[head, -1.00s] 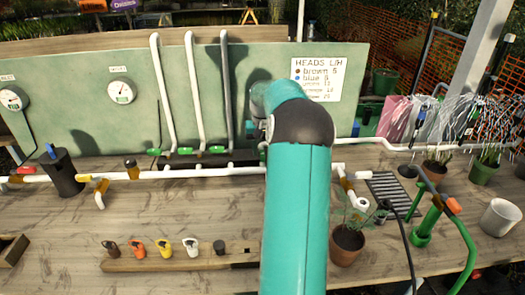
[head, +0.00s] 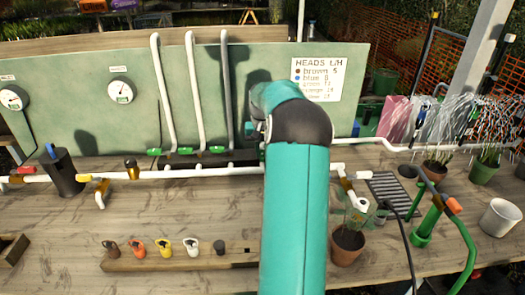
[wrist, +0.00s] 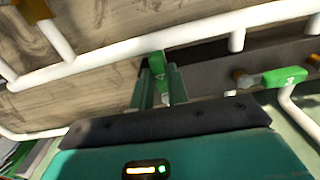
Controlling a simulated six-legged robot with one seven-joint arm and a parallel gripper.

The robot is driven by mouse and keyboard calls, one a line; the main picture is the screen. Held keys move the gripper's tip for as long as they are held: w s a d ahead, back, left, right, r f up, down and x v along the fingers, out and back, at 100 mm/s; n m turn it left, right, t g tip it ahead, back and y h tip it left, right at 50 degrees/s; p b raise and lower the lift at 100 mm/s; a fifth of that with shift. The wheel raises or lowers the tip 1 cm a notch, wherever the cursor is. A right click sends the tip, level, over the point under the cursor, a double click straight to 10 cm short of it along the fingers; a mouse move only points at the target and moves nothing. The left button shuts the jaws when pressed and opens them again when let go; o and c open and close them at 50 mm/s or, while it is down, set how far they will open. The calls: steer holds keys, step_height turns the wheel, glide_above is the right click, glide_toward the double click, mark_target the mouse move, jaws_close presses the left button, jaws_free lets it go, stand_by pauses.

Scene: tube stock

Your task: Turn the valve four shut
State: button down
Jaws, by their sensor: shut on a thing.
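My gripper (wrist: 160,88) is shut on a green valve handle (wrist: 158,66) in the wrist view, one finger on each side. The handle stands by the dark manifold bar, close to the white pipe. I take it for valve four, but its own number is hidden. Another green handle (wrist: 285,77), marked with what looks like a 3, lies to the right. In the head view three green handles show in a row: the first (head: 154,152), the second (head: 185,151) and the third (head: 217,149). My arm hides the gripper and the held handle there.
White riser pipes (head: 194,90) stand against the green board (head: 90,110). A long white pipe (head: 200,172) crosses the bench in front of the valves. A black cylinder (head: 64,175) stands left, a potted plant (head: 347,246) right. A rack of coloured heads (head: 180,261) lies in front.

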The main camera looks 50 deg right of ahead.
steer(key=w+m, duration=0.1)
steer(key=m, duration=0.2)
steer(key=w+m, duration=0.2)
steer(key=m, duration=0.2)
steer(key=w+a+m, duration=0.1)
steer(key=m, duration=0.2)
steer(key=shift+w, duration=0.2)
steer(key=m, duration=0.1)
steer(key=w+m, duration=0.1)
steer(key=m, duration=0.2)
steer(key=shift+w+d+m, duration=0.35)
steer(key=shift+d+m, duration=0.05)
steer(key=shift+w+d+m, duration=0.2)
steer(key=shift+m, duration=0.5)
steer(key=shift+w+d+m, duration=0.2)
steer(key=shift+m, duration=0.5)
steer(key=shift+r, duration=0.1)
steer(key=c, duration=1.4)
jaws_free()
steer(key=shift+o, duration=0.2)
step_height(320, 180, up, 14)
